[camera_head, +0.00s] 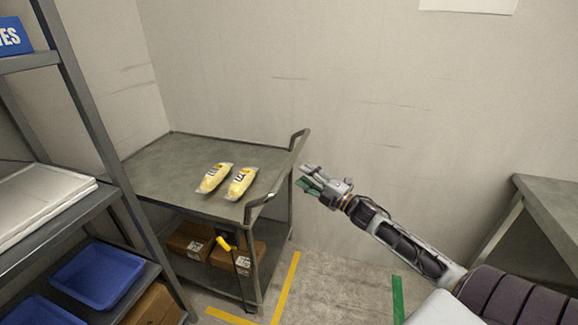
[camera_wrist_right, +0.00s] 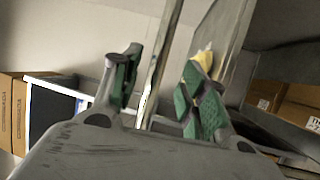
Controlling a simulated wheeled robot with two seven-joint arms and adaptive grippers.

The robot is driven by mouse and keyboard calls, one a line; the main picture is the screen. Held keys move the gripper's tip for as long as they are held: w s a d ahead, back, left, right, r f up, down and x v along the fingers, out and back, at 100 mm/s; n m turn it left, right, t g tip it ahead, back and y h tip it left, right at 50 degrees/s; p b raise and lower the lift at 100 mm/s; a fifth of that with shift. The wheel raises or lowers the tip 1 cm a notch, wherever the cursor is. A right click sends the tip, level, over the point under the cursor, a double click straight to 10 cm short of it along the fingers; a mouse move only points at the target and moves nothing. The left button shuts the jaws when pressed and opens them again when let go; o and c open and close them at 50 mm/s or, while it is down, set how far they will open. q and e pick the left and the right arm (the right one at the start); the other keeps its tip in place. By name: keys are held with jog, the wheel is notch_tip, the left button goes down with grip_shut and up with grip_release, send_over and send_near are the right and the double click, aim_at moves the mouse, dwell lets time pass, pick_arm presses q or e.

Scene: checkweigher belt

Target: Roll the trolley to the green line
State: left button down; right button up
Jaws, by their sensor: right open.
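The grey trolley (camera_head: 160,165) stands against the wall at the left, with a raised push handle (camera_head: 272,181) on its right end. The handle also shows as an upright metal bar (camera_wrist_right: 158,75) in the right wrist view. The green line (camera_head: 398,300) is on the floor to the right of the trolley. My right gripper (camera_head: 306,178) is open just right of the handle. In the right wrist view, the bar appears between the green-padded fingers of this gripper (camera_wrist_right: 163,85); I cannot tell whether they touch it. My left gripper is not in view.
Two yellow packs (camera_head: 227,181) lie on the trolley top; cartons (camera_head: 190,242) sit on its lower shelf. Yellow tape (camera_head: 286,288) marks the floor beside it. A shelf rack (camera_head: 92,110) with blue bins (camera_head: 105,274) stands left, a table (camera_head: 550,205) right. Floor between trolley and green line looks clear.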

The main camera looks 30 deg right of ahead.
aim_at(289, 165)
jog(key=shift+x, duration=3.6)
jog(key=shift+w+r, duration=0.15)
jog(key=shift+w, duration=0.25)
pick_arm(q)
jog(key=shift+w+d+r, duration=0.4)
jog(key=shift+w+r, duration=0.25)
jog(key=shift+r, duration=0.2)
pick_arm(e)
jog(key=shift+a, duration=0.1)
jog(key=shift+c, duration=0.7)
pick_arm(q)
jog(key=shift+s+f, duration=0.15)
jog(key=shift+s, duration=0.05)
pick_arm(e)
grip_shut()
